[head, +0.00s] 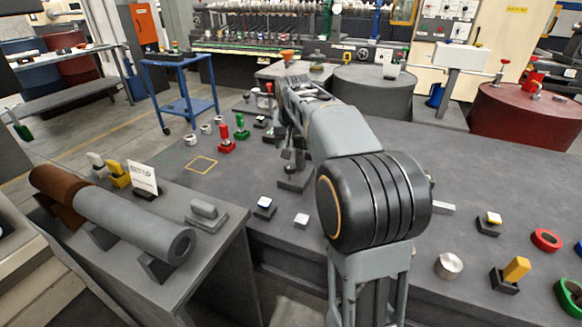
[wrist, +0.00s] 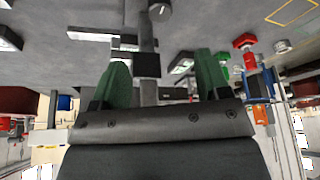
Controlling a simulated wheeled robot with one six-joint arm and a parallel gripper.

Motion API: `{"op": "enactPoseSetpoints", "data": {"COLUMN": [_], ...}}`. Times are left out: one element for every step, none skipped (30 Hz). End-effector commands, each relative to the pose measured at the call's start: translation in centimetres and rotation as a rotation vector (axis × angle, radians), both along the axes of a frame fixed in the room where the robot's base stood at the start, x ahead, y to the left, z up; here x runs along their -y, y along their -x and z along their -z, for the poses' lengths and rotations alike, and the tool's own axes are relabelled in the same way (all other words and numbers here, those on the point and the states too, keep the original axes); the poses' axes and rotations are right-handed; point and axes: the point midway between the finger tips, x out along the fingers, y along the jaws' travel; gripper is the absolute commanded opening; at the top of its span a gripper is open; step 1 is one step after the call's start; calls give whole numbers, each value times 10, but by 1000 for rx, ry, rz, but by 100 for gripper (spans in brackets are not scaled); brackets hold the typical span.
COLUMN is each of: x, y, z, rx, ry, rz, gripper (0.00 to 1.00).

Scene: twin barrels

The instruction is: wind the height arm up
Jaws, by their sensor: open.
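A grey upright post on a flat base (head: 296,181) stands on the dark bench in the head view, partly hidden behind my arm. I take it for the height stand. In the wrist view, which is upside down, its post (wrist: 146,32) carries a crosspiece and a dark block (wrist: 146,65). Which part is the height arm I cannot tell for sure. My gripper (wrist: 163,62) is open, its two green fingers apart on either side of the post in the picture. Contact cannot be told. My arm covers the gripper in the head view.
Small buttons and blocks lie at the bench front, with a yellow lever (head: 516,268) at right. A grey cylinder (head: 135,225) lies on the left bench.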

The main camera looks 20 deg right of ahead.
Motion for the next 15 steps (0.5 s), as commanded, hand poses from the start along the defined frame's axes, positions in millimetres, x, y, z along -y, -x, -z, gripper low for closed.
{"op": "enactPoseSetpoints", "data": {"x": [0, 1, 2, 3, 4, 5, 6, 7, 8, 9, 10, 11, 12, 12, 14], "y": [-1, -3, -4, -6, -8, -10, -12, -14, -17, -19, -21, -24, -26, -28, -31], "z": [6, 9, 14, 19, 24, 31, 37, 43, 50, 55, 61, 68, 73, 78, 84], "rx": [-4, -5, -5, -6, -8, -7, -7, -8, -8, -8, -8, -8, -7, -8, -7], "ry": [3, 5, 5, 5, 4, 5, 4, 4, 4, 4, 4, 4, 4, 4, 4], "rz": [-9, -12, -13, -13, -11, -11, -10, -10, -9, -9, -8, -8, -8, -7, -7], "gripper": [70, 70, 70, 70, 70, 70, 70, 70, 70, 70, 70, 70, 70, 70, 70]}}
